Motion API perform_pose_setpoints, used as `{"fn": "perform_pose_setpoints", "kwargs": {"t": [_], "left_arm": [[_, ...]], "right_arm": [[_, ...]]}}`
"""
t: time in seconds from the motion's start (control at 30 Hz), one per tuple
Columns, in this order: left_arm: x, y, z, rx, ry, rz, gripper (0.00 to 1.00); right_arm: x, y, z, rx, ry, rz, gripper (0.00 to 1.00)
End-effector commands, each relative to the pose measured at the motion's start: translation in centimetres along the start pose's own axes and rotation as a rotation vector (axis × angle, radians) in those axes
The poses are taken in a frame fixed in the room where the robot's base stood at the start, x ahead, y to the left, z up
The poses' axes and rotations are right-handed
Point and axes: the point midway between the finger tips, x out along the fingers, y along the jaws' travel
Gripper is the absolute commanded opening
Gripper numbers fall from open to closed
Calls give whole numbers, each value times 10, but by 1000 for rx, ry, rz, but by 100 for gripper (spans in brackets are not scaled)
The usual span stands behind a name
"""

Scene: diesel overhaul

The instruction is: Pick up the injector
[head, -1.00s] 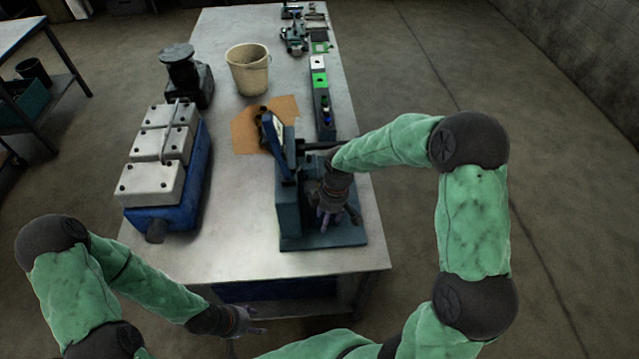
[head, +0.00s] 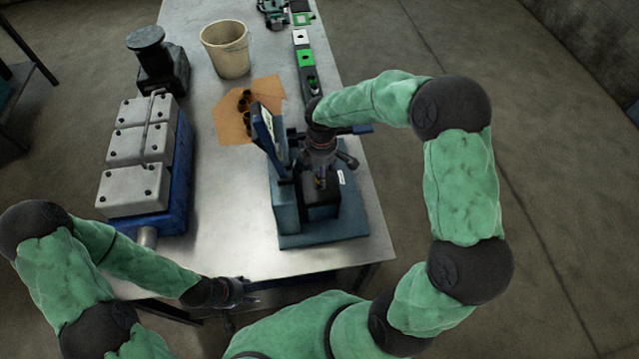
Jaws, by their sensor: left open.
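A blue-grey bench stand (head: 285,205) with a dark block and a tilted gauge panel sits near the table's front right. A small brass-coloured piece (head: 320,183) shows at the block; I cannot tell if it is the injector. My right gripper (head: 334,172) points down just over this block, its fingers by the brass piece. Its grip is unclear from here. My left gripper (head: 246,291) is open and empty, low in front of the table's front edge. I cannot pick out the injector with certainty.
A blue engine block with grey covers (head: 137,157) stands on the left of the metal table (head: 222,200). Behind are a black pedestal device (head: 160,65), a beige bucket (head: 226,50), brown cardboard (head: 232,122) with dark rings, and a narrow rack (head: 306,62).

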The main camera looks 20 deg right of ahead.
Motion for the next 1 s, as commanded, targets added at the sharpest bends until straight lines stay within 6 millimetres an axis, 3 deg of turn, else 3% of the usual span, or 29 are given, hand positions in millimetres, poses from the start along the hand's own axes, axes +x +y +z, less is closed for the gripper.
{"fn": "perform_pose_setpoints", "kwargs": {"t": [0.4, 0.7, 0.9, 1.0], "left_arm": [[-7, 2, 0, 0, -1, 0, 61], [-7, 2, 1, 0, -1, 0, 61], [-7, 2, 1, 0, -1, 0, 61], [-7, 2, 1, 0, -1, 0, 61]], "right_arm": [[48, 0, -6, 2, 0, -1, 51], [52, 1, -6, 1, 1, 0, 51], [52, 1, -6, 1, 1, 0, 0], [51, 1, -6, 2, 1, 1, 0]]}}
